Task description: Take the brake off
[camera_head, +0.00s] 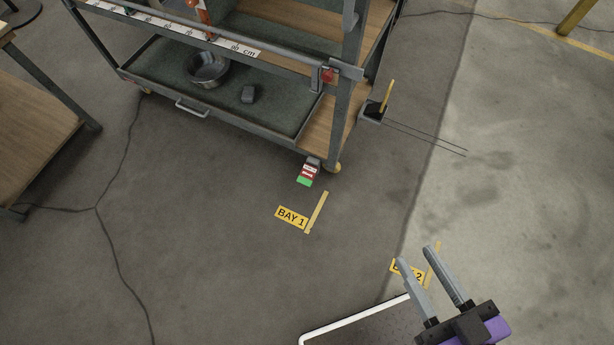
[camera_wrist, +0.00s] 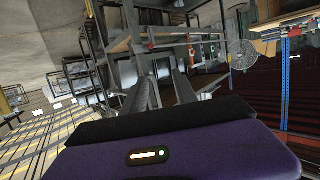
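A grey wheeled cart (camera_head: 225,119) stands at the top of the head view. At its near right corner, by a yellow caster (camera_head: 333,168), a small brake pedal (camera_head: 308,172) sticks out low over the floor. It has red, white and green patches, with the green at its outer end. My gripper (camera_head: 416,256) is at the lower right, well apart from the pedal and to its right. Its two grey fingers are spread with nothing between them. The fingers also show in the wrist view (camera_wrist: 161,78), pointing into the room; I cannot make out the pedal there.
A black block with a yellow post (camera_head: 373,110) stands right of the cart. A wooden table (camera_head: 35,130) is at the left. The floor by the BAY 1 sign (camera_head: 291,217) is clear.

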